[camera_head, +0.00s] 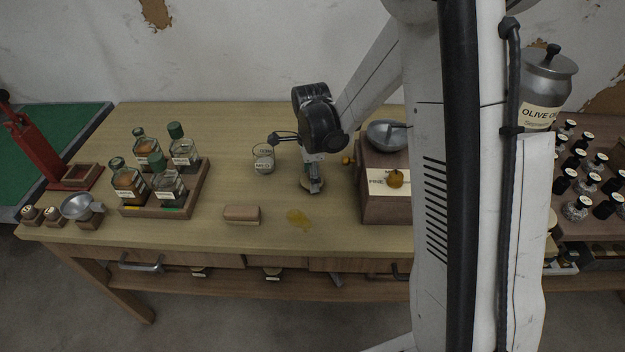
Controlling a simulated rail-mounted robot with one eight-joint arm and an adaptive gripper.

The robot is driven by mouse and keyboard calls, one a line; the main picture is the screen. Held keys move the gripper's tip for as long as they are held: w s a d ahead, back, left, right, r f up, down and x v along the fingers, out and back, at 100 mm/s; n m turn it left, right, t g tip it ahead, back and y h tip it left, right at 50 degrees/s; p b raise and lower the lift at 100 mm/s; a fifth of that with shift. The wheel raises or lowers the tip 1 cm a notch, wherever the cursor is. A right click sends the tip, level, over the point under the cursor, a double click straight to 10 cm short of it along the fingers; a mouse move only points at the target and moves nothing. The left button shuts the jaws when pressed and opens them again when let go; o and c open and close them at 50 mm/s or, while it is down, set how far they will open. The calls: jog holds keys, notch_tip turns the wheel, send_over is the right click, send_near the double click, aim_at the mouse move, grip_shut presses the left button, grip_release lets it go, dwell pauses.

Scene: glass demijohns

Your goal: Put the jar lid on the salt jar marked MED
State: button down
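A small clear glass jar (263,160) with white contents and a label stands on the wooden table, left of my gripper. Its top looks open; the label is too small to read surely. My gripper (314,188) points down at the table, right of and a little nearer than the jar. A small round, pale brownish disc (304,185), which looks like the jar lid, shows at the fingertips, partly hidden by them. I cannot tell whether the fingers are closed on it.
A wooden tray (203,190) holds several green-stoppered bottles at left. A wooden box (372,207) with a metal bowl (386,135) stands right of my gripper. Bare tabletop separates jar and tray.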

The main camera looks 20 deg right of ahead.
jog(key=shift+r+p, duration=0.55)
jog(key=shift+r, duration=0.6)
jog(key=shift+r+p, duration=1.25)
jog(key=shift+r, duration=1.1)
